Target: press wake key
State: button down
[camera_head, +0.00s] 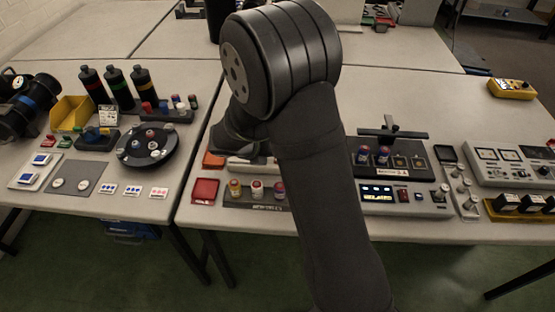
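No key with a readable "wake" label shows; the lettering is too small. A grey instrument box with a lit display (378,193) stands right of my arm on the right-hand table. Small controls (440,192) sit at its right end. Its left end is close to my forearm. My arm rises from the bottom of the picture to a large black joint, and a dark part of it reaches down over the table behind a row of small capped items. My gripper cannot be made out; my own arm hides that area.
A dark rack with small vials (418,168) stands behind the display box. A grey meter panel (510,165) is at the right, a yellow handheld device (512,88) farther back. A red square pad (205,191) lies left of my arm. The left table holds bottles (118,87) and a round black tray (133,161).

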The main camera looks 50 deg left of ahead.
dwell(0.7)
jog(key=shift+f, duration=0.45)
jog(key=shift+f, duration=0.35)
dwell(0.4)
dwell(0.4)
jog(key=shift+r, duration=0.8)
jog(key=shift+r, duration=2.5)
jog(key=shift+r, duration=1.9)
